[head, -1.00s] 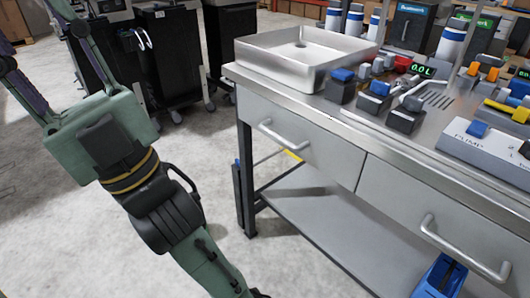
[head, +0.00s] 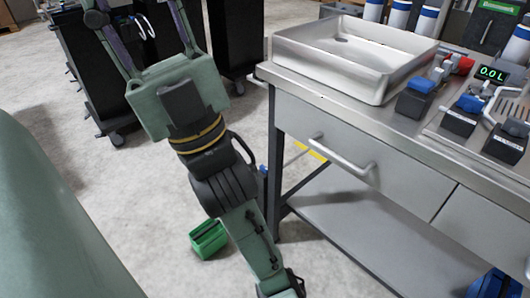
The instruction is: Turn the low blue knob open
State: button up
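Two blue knobs on dark blocks stand on the steel bench at the right in the head view. One blue knob (head: 421,84) is beside the sink, and another blue knob (head: 470,103) is to its right, near a display reading 0.0 L (head: 491,73). I cannot tell which one is the low knob, nor how either is turned. My green and black arm hangs left of the bench, apart from the knobs. My gripper's fingers are not in view.
A steel basin (head: 372,82) sits on the bench's left end. A drawer handle (head: 343,158) sticks out of the bench front. A green bin (head: 208,240) is on the floor beside my arm. Black carts stand behind. A dark block with a grey top (head: 508,140) is at right.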

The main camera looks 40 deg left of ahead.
aim_at(264, 170)
jog(key=j+z, duration=0.1)
jog(key=j, duration=1.4)
jog(key=j+z, duration=0.1)
jog(key=j, duration=1.45)
jog(key=k, duration=0.05)
